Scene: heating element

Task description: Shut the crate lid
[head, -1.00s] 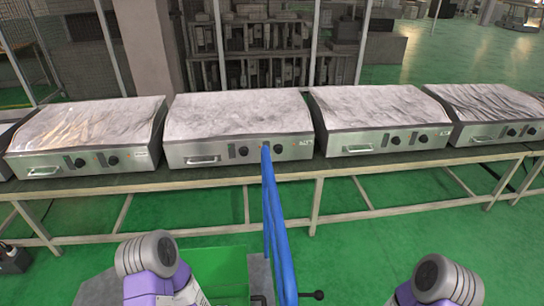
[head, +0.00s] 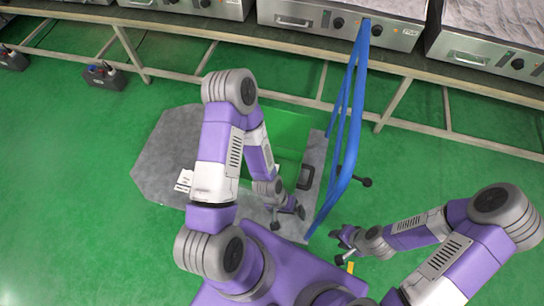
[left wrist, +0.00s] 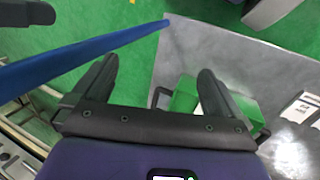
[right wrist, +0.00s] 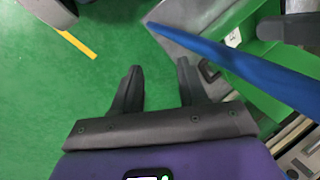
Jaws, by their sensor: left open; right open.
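A green crate (head: 290,128) stands on a grey platform, partly hidden behind my left arm. I cannot clearly tell its lid from its walls. The crate shows in the left wrist view (left wrist: 185,97) behind the fingers and in the right wrist view (right wrist: 268,58) at the right. My left gripper (head: 291,209) is open and empty above the platform, on the crate's near side. My right gripper (head: 345,240) is open and empty, right of the blue bars, apart from the crate. Its fingers (right wrist: 159,67) are over green floor.
The grey platform (head: 160,160) extends left of the crate. A blue tubular frame (head: 345,130) rises at its right edge, between my right gripper and the crate. A bench (head: 450,140) with metal heating units (head: 340,20) runs behind.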

